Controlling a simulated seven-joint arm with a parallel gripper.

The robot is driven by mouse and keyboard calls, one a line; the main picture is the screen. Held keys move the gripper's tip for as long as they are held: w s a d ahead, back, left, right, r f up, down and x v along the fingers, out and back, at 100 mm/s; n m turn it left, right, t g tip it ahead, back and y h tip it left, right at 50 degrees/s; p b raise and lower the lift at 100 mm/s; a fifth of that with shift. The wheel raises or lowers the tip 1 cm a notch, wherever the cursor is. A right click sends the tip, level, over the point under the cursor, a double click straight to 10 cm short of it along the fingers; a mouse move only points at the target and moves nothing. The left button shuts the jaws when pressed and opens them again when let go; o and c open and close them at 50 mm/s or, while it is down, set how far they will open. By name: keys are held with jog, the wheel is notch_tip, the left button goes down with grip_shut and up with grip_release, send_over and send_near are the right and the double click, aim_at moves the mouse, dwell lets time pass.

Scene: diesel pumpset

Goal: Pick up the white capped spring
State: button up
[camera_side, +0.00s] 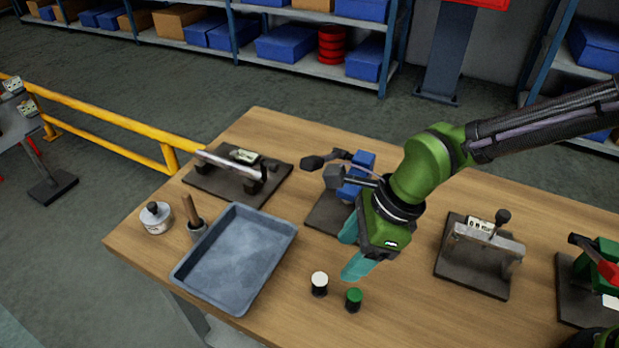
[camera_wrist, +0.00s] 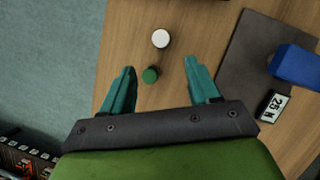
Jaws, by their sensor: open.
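The white capped spring (camera_side: 319,284) stands upright on the table near its front edge, a white cap on a dark body. In the wrist view its white cap (camera_wrist: 161,39) lies beyond my fingertips, roughly midway between their lines. A green capped spring (camera_side: 353,300) stands just to its right in the side view. In the wrist view the green cap (camera_wrist: 150,75) is nearer, between my fingertips as seen from above. My gripper (camera_side: 352,250) is open and empty, its teal fingers above the table, behind and right of the white one. The fingers also show in the wrist view (camera_wrist: 160,65).
A grey tray (camera_side: 185,277) lies left of the springs. Fixtures on dark plates stand behind: one with a blue block (camera_side: 357,176), one with a grey bracket (camera_side: 484,245). A lidded pot (camera_side: 155,218) is at the far left. The table around the springs is bare.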

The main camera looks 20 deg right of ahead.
aim_at(322, 279)
jog(key=x, duration=0.4)
jog(key=shift+a+f, duration=0.1)
jog(key=shift+f, duration=0.2)
jog(key=shift+w+a+x, duration=0.1)
jog(key=shift+w+x, duration=0.05)
jog(key=shift+x, duration=1.3)
jog(key=shift+w+a+x, duration=0.15)
jog(key=shift+x, duration=1.3)
jog(key=shift+r, duration=0.15)
jog(key=shift+c, duration=0.4)
jog(key=c, duration=1)
jog(key=shift+c, duration=0.2)
jog(key=shift+r, duration=0.1)
